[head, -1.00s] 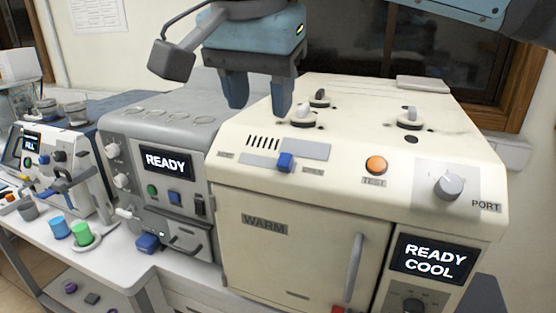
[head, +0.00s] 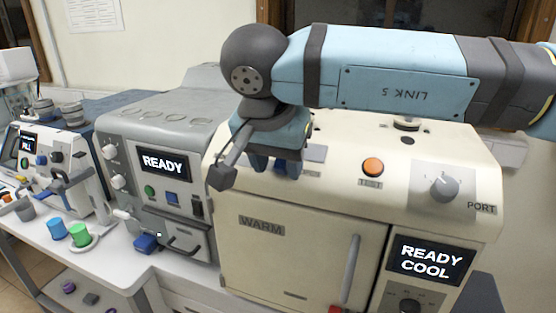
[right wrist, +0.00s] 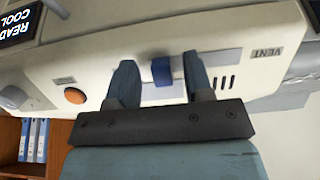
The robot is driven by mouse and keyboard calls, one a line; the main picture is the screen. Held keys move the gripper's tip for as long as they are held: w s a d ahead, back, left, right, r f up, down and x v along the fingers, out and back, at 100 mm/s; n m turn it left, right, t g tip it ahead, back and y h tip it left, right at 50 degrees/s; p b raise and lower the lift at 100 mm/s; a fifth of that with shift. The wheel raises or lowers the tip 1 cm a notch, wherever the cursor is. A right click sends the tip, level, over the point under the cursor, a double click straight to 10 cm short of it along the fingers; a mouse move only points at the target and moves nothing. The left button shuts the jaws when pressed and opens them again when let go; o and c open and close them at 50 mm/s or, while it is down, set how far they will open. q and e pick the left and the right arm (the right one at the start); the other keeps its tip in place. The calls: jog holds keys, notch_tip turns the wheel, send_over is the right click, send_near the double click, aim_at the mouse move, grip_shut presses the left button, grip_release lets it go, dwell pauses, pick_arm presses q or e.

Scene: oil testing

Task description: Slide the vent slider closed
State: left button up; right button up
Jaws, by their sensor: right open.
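The vent slider is a blue knob (right wrist: 161,71) on a pale grey track plate (head: 315,153) on the sloped front of the cream oven (head: 300,225). In the right wrist view the knob sits between the two fingers of my right gripper (right wrist: 159,66). The fingers are open, one on each side of it, with a visible gap. In the head view my right gripper (head: 276,168) is down over the track and mostly hides the knob. Vent slits (right wrist: 225,82) and a VENT label (right wrist: 262,53) lie beside the track. My left gripper is out of view.
An orange TEST button (head: 372,167) and a PORT knob (head: 444,186) are right of the track. Knobs (head: 407,124) stand on the oven top. A grey READY machine (head: 165,163) stands close on the left.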

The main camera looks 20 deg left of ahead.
jog(key=shift+w+f, duration=0.1)
jog(key=shift+f, duration=0.15)
grip_shut()
